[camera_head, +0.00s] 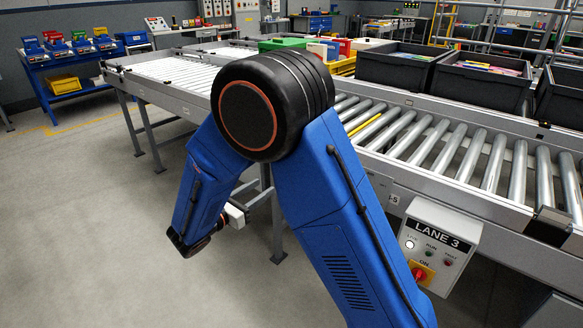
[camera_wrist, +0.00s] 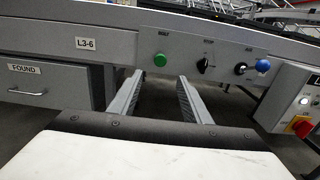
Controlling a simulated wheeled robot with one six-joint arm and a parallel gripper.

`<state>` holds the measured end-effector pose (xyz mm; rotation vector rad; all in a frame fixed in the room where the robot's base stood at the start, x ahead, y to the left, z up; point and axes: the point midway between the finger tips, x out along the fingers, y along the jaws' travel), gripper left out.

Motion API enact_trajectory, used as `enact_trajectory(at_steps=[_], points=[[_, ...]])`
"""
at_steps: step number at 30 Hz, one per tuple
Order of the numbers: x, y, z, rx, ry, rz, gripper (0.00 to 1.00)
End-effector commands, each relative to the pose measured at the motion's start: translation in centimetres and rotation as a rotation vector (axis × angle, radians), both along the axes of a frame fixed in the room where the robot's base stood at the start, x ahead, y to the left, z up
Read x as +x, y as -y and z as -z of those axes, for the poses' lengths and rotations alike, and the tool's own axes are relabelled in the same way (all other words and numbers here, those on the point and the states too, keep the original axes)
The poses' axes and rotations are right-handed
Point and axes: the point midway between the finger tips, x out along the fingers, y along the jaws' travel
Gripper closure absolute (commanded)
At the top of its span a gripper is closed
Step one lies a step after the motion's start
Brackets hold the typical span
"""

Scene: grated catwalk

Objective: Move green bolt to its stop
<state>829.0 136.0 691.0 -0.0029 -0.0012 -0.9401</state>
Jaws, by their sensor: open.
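The green bolt (camera_wrist: 160,59) shows in the wrist view as a small round green knob on the grey front panel of the conveyor frame, under a small label too blurred to read surely. Its stop cannot be made out. My gripper (camera_wrist: 160,76) is open and empty. Its two fingers point toward the panel, with the green knob in the gap between the tips, nearer the left one. The fingers do not appear to touch it. In the head view my arm hangs down left of the conveyor; the bolt and the fingers cannot be made out there.
Right of the bolt are a black rotary knob (camera_wrist: 205,66) and a blue ball-ended lever (camera_wrist: 262,66). A drawer marked FOUND (camera_wrist: 50,88) is at left. The LANE 3 control box (camera_head: 438,244) with a red switch hangs at right. Open floor (camera_head: 85,235) lies left.

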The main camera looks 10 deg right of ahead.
Motion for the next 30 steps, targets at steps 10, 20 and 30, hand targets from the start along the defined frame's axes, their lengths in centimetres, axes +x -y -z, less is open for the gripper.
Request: enact_trajectory(at_steps=[10, 20, 30], points=[[3.1, 4.5, -0.1, 0.003, 0.000, 0.005, 0.56], [6.4, 9.1, 0.0, 0.003, 0.000, 0.006, 0.56], [9.2, 12.8, 0.0, 0.003, 0.000, 0.004, 0.56]])
